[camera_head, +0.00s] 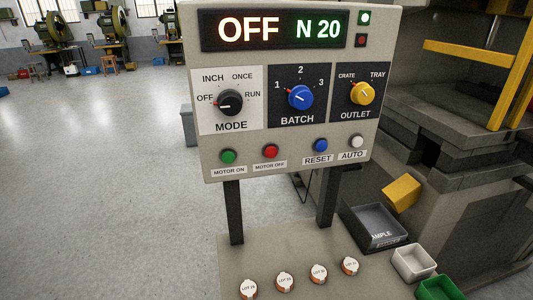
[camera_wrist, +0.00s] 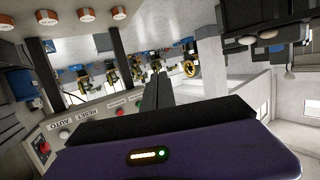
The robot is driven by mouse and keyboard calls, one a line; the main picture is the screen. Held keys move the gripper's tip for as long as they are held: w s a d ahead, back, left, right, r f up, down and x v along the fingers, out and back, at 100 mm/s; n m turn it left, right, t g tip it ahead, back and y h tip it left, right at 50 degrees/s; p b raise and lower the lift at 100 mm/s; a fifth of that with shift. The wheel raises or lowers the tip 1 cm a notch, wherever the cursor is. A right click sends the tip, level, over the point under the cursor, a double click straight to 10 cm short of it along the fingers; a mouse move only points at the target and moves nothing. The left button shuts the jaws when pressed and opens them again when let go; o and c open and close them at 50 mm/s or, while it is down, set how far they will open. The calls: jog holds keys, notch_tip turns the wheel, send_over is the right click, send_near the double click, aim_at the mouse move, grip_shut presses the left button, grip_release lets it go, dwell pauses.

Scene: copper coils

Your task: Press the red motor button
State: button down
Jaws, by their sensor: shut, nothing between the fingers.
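The red motor button (camera_head: 271,151), labelled MOTOR OFF, is on the lower row of the grey control panel (camera_head: 213,160). The green MOTOR ON button (camera_head: 228,156) is to its left, the blue RESET button (camera_head: 321,145) and white AUTO button (camera_head: 357,141) to its right. The display (camera_head: 272,30) reads OFF and N 20. My gripper (camera_wrist: 160,84) shows only in the wrist view, shut and empty. There the panel appears upside down at lower left, with the red button (camera_wrist: 120,112) left of my fingers, apart from them in the picture. Exact distance cannot be told.
Above the buttons are the black MODE knob (camera_head: 230,102), blue BATCH knob (camera_head: 300,97) and yellow OUTLET knob (camera_head: 361,93). Several labelled coils (camera_head: 285,281) stand on the table (camera_head: 290,249) below. A grey tray (camera_head: 374,228) and bins (camera_head: 413,262) stand at right. Open floor lies left.

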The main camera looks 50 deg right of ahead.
aim_at(271, 152)
jog(key=w+d+r+m+t+h+p, duration=0.2)
jog(key=w+d+r+m+t+h, duration=0.15)
jog(key=w, duration=0.45)
jog(key=w+d+r+m+t+h+p, duration=0.25)
jog(key=w+d, duration=0.25)
jog(key=w, duration=0.3)
jog(key=w+d+r+m+t+h+p, duration=0.3)
jog(key=w+d+r+m+h, duration=0.3)
jog(key=w+d+r, duration=0.3)
jog(key=shift+w+d+r+m+h, duration=0.35)
jog(key=shift+w+d, duration=0.2)
jog(key=shift+d, duration=0.4)
jog(key=shift+f, duration=0.1)
jog(key=w+d+b, duration=0.3)
jog(key=w+d, duration=0.2)
jog(key=w, duration=0.2)
jog(key=shift+w, duration=0.15)
jog(key=shift+w, duration=0.15)
